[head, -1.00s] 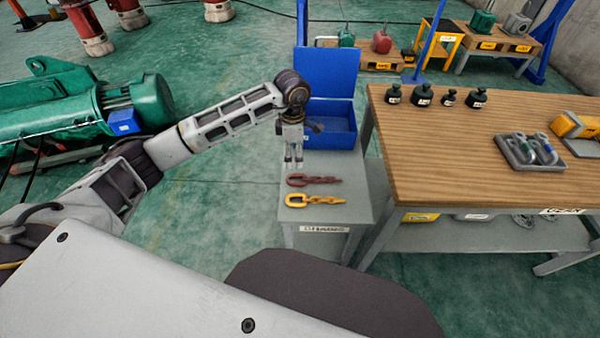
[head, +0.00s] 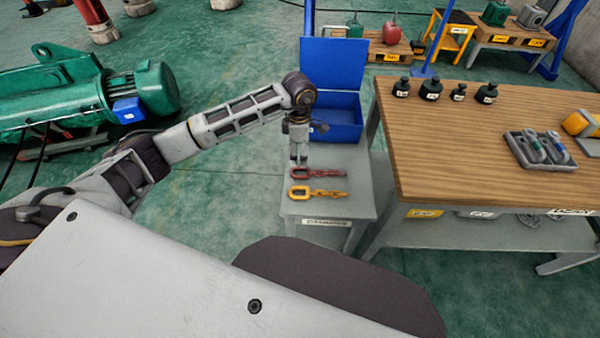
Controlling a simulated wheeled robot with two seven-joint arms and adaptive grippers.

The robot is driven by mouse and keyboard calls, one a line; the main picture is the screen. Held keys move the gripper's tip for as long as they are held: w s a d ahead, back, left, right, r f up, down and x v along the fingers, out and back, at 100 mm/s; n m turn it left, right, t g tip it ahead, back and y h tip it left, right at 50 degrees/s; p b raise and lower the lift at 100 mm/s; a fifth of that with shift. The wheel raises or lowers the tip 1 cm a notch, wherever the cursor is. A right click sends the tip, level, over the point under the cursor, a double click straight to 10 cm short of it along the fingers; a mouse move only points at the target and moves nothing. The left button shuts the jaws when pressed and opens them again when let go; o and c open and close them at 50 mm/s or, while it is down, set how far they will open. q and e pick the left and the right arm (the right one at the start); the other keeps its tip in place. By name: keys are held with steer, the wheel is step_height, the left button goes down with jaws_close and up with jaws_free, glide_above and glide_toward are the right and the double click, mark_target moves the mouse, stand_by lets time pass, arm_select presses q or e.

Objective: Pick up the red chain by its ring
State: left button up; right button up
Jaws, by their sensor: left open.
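The red chain (head: 325,173) lies flat on a small grey table (head: 318,209), its larger ring (head: 301,172) at the left end. A yellow chain (head: 318,192) lies in front of it, ring also to the left. My left gripper (head: 299,161) points down, open and empty, just above and behind the red chain's ring. In this view its fingertips nearly meet the ring; I cannot tell the exact height gap. My right gripper is not in view.
An open blue box (head: 342,112) stands on the grey table behind the gripper. To the right is a wooden workbench (head: 440,130) with several black weights (head: 430,89) and a grey tray of shackles (head: 538,150). A green motor unit (head: 75,105) is at the left.

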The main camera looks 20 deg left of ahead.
arm_select(q)
glide_above(300, 173)
steer(key=shift+s+f, duration=0.15)
steer(key=shift+f, duration=1.15)
steer(key=shift+s+f, duration=0.15)
steer(key=shift+f, duration=1.1)
steer(key=shift+f, duration=0.15)
steer(key=shift+d+f, duration=0.1)
steer(key=shift+f, duration=0.15)
steer(key=shift+w+f, duration=0.2)
steer(key=shift+f, duration=2)
jaws_close()
